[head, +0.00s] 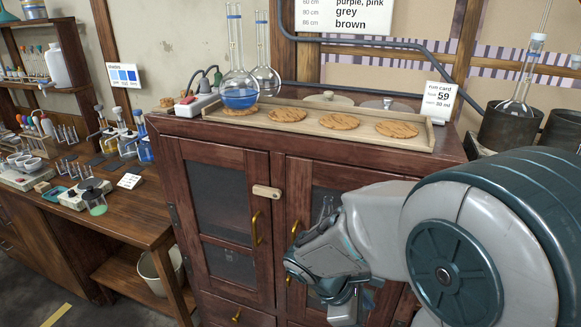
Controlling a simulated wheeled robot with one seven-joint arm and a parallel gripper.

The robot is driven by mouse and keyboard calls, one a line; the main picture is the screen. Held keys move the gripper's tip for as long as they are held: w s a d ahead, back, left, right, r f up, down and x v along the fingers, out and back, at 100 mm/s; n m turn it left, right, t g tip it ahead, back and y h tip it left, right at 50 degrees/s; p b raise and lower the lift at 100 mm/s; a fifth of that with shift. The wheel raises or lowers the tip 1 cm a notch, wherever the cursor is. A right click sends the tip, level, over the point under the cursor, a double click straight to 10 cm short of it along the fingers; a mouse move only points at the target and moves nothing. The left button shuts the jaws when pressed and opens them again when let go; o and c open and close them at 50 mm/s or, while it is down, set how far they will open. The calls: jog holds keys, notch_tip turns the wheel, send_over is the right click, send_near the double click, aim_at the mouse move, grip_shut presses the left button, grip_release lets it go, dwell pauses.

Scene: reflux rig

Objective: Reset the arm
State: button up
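My arm comes in from the right and is folded in front of the wooden cabinet (268,150). My gripper (338,296) is at the lower end of the wrist, pointing down and away in front of the right cabinet door. Its fingertips are small and partly hidden by the wrist, so I cannot tell whether they are open or shut. I see no object held in it. The arm hides part of the right door and the cabinet's right side.
On the cabinet top, a wooden tray (300,139) holds several cork rings, with a blue-liquid flask (239,92) on the left one. A clear flask (264,80) stands behind. A run card (438,101) is at the right. A crowded workbench (65,205) stands left.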

jog(key=s+r+m+t+y, duration=0.3)
jog(key=s+r+m+y, duration=0.2)
jog(key=r+m, duration=0.5)
jog(key=shift+m+t+y, duration=0.4)
jog(key=shift+m+y, duration=0.6)
jog(key=shift+m, duration=1.6)
